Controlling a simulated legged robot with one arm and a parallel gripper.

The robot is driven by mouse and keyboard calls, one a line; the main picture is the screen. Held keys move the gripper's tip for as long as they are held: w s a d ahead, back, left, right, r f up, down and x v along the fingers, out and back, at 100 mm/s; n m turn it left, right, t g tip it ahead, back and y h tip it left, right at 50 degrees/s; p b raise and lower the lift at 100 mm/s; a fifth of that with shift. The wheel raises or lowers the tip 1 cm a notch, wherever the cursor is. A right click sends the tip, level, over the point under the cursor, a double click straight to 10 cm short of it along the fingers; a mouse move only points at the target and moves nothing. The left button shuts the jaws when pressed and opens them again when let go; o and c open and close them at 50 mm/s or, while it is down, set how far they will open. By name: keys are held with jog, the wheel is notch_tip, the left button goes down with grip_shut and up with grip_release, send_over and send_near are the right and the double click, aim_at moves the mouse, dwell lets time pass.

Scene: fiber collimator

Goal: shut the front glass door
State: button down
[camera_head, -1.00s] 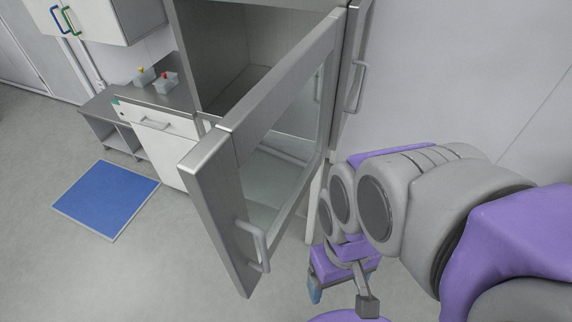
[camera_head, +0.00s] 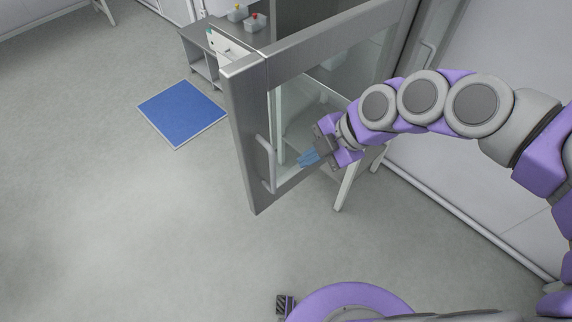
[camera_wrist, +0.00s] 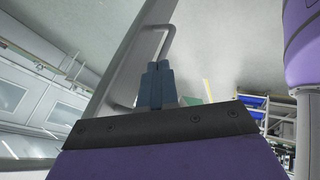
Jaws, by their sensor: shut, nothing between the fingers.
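The front glass door (camera_head: 243,140) stands swung open, a steel frame around a clear pane, with a bar handle (camera_head: 267,163) near its free edge. My gripper (camera_head: 309,158) is shut and empty, its blue fingers beside the door's lower free end, just right of the handle in the head view. In the wrist view my gripper's fingers (camera_wrist: 157,80) are together and overlap the bar handle (camera_wrist: 167,32) in the picture. I cannot tell whether they touch the door. The cabinet opening behind is partly hidden by the door and my arm.
A blue mat (camera_head: 182,113) lies on the floor to the left. A low bench (camera_head: 205,55) with small containers stands beyond the door. A white wall (camera_head: 490,95) is on the right.

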notch_tip(320, 180, down, 5)
jog(key=b, duration=0.1)
send_near(266, 172)
jog(key=x, duration=0.5)
jog(key=shift+w+d+r, duration=0.1)
jog(key=shift+w+d, duration=0.05)
jog(key=shift+d, duration=0.3)
jog(key=shift+w+d+r, duration=0.1)
jog(key=shift+w+d, duration=0.05)
jog(key=shift+d, duration=0.35)
